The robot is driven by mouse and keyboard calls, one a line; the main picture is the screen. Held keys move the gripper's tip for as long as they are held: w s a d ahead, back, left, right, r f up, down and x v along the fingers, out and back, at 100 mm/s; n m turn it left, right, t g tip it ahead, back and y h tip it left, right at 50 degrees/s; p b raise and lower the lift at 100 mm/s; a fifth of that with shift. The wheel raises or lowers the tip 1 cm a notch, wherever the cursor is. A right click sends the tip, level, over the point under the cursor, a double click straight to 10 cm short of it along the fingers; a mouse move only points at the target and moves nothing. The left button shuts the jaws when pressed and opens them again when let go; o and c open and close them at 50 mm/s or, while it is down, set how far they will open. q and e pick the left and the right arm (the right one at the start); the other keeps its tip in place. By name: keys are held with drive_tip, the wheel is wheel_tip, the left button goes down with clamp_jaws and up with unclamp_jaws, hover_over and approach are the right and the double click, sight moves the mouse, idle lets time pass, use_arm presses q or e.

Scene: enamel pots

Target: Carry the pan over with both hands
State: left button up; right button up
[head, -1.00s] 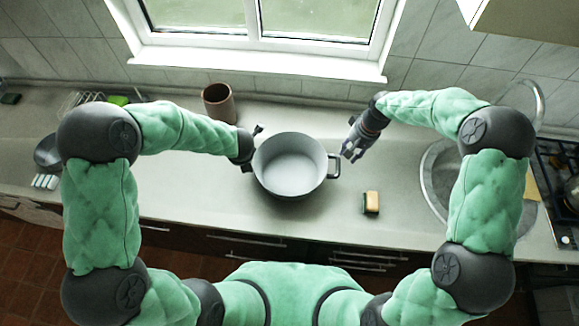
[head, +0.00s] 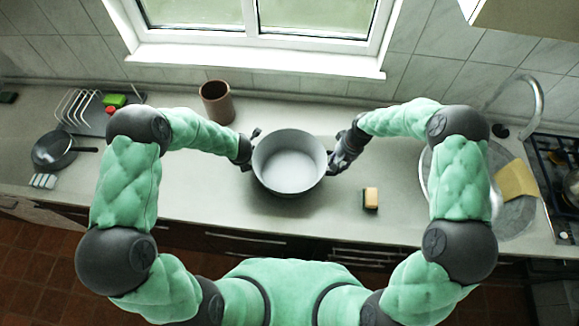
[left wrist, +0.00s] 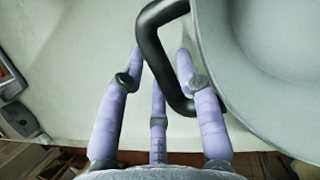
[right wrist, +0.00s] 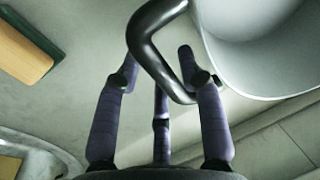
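The pan (head: 290,165) is a grey round pot, standing empty and upright on the counter in the head view. My left gripper (head: 248,150) is at its left side, and my right gripper (head: 340,157) is at its right side. In the left wrist view, a dark loop handle (left wrist: 152,50) passes between the spread fingers of my left gripper (left wrist: 160,65). In the right wrist view, the other handle (right wrist: 150,45) lies between the spread fingers of my right gripper (right wrist: 157,65). Both grippers look open around the handles, without a clear clamp.
A sponge (head: 370,198) lies right of the pan. A brown cup (head: 217,102) stands behind it to the left. A frying pan (head: 55,150) and dish rack (head: 80,105) are at far left. The sink (head: 428,175) and stove (head: 560,165) are at right. Counter in front is clear.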

use_arm(q)
drive_tip(key=shift+f, duration=0.2)
use_arm(e)
drive_tip(key=shift+f, duration=0.2)
use_arm(q)
clamp_jaws()
use_arm(e)
clamp_jaws()
use_arm(q)
drive_tip(key=shift+w+r, duration=0.1)
drive_tip(key=shift+r, duration=0.1)
use_arm(e)
drive_tip(key=shift+r, duration=0.2)
